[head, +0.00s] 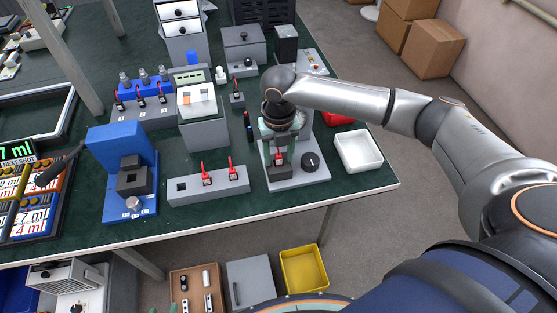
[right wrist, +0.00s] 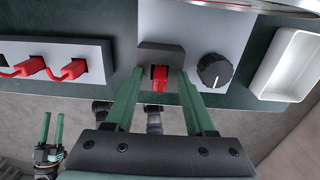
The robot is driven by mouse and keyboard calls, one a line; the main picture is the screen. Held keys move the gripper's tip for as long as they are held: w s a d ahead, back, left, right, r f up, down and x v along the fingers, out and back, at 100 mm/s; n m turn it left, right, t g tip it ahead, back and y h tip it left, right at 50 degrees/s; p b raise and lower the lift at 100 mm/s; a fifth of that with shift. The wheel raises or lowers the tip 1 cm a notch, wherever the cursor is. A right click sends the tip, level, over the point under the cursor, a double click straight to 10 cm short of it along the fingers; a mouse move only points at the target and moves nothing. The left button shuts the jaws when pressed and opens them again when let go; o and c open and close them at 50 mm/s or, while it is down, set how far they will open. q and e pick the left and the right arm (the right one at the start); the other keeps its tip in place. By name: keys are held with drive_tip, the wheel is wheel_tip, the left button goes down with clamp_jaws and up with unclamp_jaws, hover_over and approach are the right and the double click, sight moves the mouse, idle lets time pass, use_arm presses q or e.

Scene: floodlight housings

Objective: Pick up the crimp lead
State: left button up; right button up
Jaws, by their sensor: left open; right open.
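The crimp lead, as far as I can tell, is the small red piece (right wrist: 159,78) in the dark block (right wrist: 161,57) of a light grey station with a black dial (right wrist: 213,70). In the head view the red piece (head: 279,158) is partly hidden by my gripper. My right gripper (right wrist: 160,73) is open, its green fingers on either side of the red piece with gaps showing. In the head view the right gripper (head: 279,148) points down over the station. My left gripper (right wrist: 50,128) shows open and empty at the lower left of the right wrist view, and is not seen in the head view.
A grey block (head: 190,194) with two red leads stands left of the station, and a white tray (head: 358,150) right. A blue press (head: 104,145) and a grey box device (head: 203,130) stand further left. The table's front edge is close. A yellow bin (head: 304,270) is below.

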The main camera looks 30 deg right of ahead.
sight(279, 155)
clamp_jaws()
idle(0.3)
drive_tip(key=shift+r, duration=0.1)
idle(0.4)
drive_tip(key=shift+r, duration=0.55)
wheel_tip(279, 155, up, 2)
drive_tip(key=shift+s+r, duration=0.1)
drive_tip(key=shift+r, duration=0.1)
drive_tip(key=s+r+p, duration=0.1)
drive_tip(key=s+r, duration=0.8)
drive_tip(key=s, duration=0.4)
drive_tip(key=shift+s+r, duration=0.15)
drive_tip(key=shift+s, duration=0.2)
